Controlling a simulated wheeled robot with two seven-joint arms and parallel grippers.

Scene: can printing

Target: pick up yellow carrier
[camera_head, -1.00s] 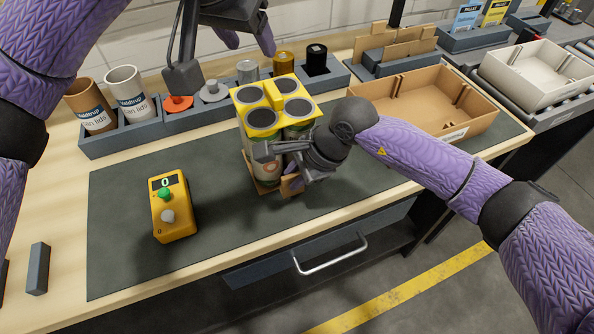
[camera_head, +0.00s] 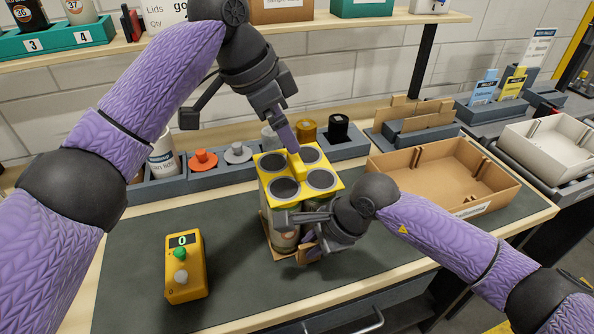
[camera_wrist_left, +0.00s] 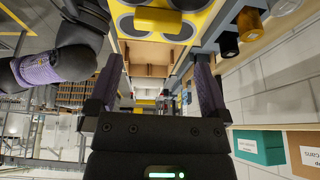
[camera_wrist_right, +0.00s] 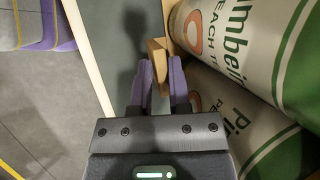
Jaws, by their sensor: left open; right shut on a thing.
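The yellow carrier (camera_head: 266,162) sits over the tops of several cans (camera_head: 284,238), with dark can tops showing through its holes. Its raised yellow centre handle (camera_head: 299,168) also shows in the left wrist view (camera_wrist_left: 158,20). My left gripper (camera_head: 296,148) points down at the handle, open, its fingers apart and no grip visible. My right gripper (camera_head: 308,243) is low at the front of the cans, shut on a brown wooden-looking piece (camera_wrist_right: 157,50) beside the printed cans (camera_wrist_right: 238,50). How that piece joins the brown base under the cans is hidden.
A yellow device (camera_head: 186,265) with a green knob stands on the dark mat (camera_head: 130,262) at left. A grey rack (camera_head: 225,178) of lids lies behind. An open cardboard box (camera_head: 445,180) is at right, with a white bin (camera_head: 550,145) beyond.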

